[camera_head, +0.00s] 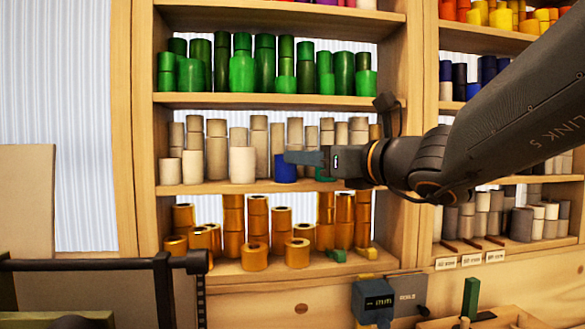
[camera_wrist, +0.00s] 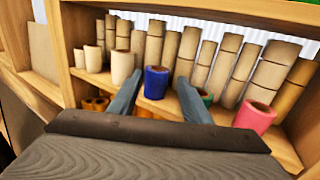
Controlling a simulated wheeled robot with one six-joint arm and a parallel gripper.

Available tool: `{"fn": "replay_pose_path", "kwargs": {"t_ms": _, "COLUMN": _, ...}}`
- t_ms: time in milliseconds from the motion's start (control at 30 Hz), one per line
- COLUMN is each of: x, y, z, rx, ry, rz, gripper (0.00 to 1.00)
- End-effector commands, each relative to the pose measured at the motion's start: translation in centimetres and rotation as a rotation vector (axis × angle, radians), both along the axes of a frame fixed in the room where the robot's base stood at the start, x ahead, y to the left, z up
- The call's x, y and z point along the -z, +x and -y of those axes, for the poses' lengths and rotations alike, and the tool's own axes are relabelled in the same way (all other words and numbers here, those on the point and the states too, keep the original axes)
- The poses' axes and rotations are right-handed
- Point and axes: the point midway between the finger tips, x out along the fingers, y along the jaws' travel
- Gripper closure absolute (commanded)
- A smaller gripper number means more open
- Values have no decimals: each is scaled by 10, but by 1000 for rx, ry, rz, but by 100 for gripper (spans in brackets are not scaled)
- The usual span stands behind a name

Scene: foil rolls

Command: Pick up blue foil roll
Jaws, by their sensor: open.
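The blue foil roll (camera_head: 285,172) stands upright on the middle shelf, near its front edge, in front of the beige rolls. It also shows in the wrist view (camera_wrist: 156,83), upright with its open core visible. My gripper (camera_head: 288,157) reaches in from the right in the head view, its fingertips at the blue roll's upper part. In the wrist view my gripper's fingers (camera_wrist: 160,92) are spread apart, one to each side of the blue roll. The roll stands beyond or between the fingertips; the exact depth is hard to tell. The fingers hold nothing.
Beige rolls (camera_head: 217,148) line the shelf behind, and a pale roll (camera_head: 242,165) stands to the left. A pink roll (camera_wrist: 254,117) and a partly hidden green roll (camera_wrist: 206,98) are to the right. Gold rolls (camera_head: 255,257) fill the shelf below; green rolls (camera_head: 242,72) stand above.

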Motion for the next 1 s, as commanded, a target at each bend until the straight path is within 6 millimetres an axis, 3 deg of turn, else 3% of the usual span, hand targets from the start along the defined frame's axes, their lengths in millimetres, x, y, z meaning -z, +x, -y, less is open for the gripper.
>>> {"fn": "replay_pose_path", "kwargs": {"t_ms": 700, "x": 2, "y": 48, "z": -50, "rx": -2, "ry": 0, "rz": -1, "gripper": 56}}
{"fn": "replay_pose_path", "kwargs": {"t_ms": 1000, "x": 4, "y": 53, "z": -53, "rx": 0, "ry": -1, "rz": 1, "gripper": 56}}
